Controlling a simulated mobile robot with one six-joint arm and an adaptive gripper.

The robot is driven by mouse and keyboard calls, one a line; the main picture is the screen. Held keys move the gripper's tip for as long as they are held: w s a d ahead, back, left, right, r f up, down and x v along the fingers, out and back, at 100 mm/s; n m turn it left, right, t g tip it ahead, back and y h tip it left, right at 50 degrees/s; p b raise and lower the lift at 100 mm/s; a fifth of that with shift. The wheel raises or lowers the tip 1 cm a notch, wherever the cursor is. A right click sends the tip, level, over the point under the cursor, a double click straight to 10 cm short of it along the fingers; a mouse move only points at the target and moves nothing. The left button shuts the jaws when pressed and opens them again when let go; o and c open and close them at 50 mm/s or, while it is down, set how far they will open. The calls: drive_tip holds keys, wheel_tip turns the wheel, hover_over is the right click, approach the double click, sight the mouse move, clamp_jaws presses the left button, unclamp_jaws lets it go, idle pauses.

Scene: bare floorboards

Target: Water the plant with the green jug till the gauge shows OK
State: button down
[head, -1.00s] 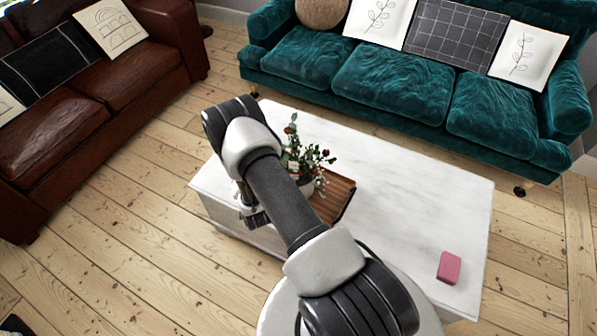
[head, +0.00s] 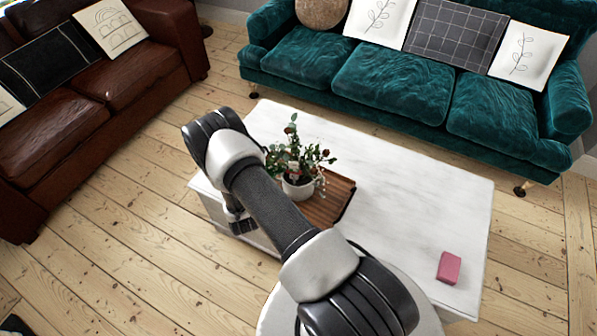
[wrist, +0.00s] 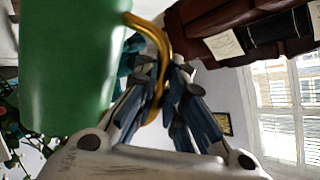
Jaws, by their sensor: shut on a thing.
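A leafy plant (head: 310,160) with dark reddish blooms stands in a white pot (head: 298,188) on a wooden board (head: 338,196) on the white table. My gripper (head: 242,224) hangs over the table's left front edge, left of the pot. In the wrist view my gripper (wrist: 172,85) is shut on the gold handle (wrist: 158,45) of the green jug (wrist: 68,65). The jug fills the left of that view, with some leaves (wrist: 12,125) behind it. My arm hides the jug in the head view. I cannot make out a gauge.
A pink block (head: 449,267) lies on the white table's (head: 420,215) right front part. The right half of the table is otherwise clear. A teal sofa (head: 400,80) stands behind, a brown leather sofa (head: 95,95) at the left. Bare floorboards lie between.

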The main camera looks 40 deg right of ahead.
drive_tip(key=w+a+f+n+g+h, duration=0.1)
drive_tip(key=w+a+f+n+h, duration=0.1)
drive_tip(key=f, duration=0.4)
drive_tip(key=shift+a+f+n+h, duration=0.15)
drive_tip(key=shift+a+n+h, duration=0.35)
drive_tip(key=shift+a+n, duration=0.5)
idle(3.4)
